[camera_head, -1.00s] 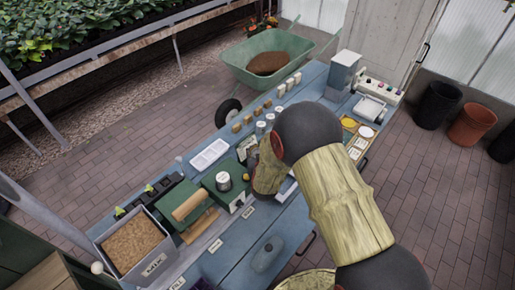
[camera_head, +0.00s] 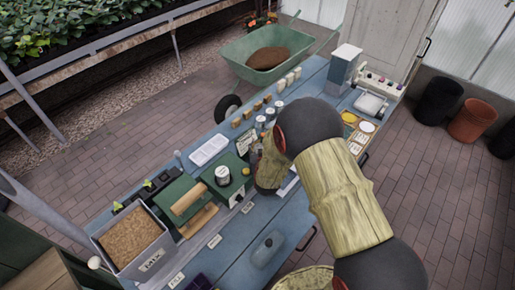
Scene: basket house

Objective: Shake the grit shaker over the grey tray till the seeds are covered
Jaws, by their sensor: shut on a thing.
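My arm reaches over the blue bench, and its wrist link hides most of my gripper (camera_head: 256,156). Only a small dark part shows at the link's left edge, beside the green box. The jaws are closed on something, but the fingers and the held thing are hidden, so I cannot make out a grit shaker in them. A pale tray edge (camera_head: 288,187) shows just right of the wrist; I cannot tell whether it is the grey tray. A white tray (camera_head: 208,151) lies further left on the bench. No seeds can be made out.
A grey bin of brown mix (camera_head: 162,247) stands at the bench's near left. A green box with a round tin (camera_head: 222,176) is left of my wrist. Several small jars and blocks line the back edge. A tall grey container (camera_head: 343,72) stands at the far end; a wheelbarrow (camera_head: 240,57) is behind.

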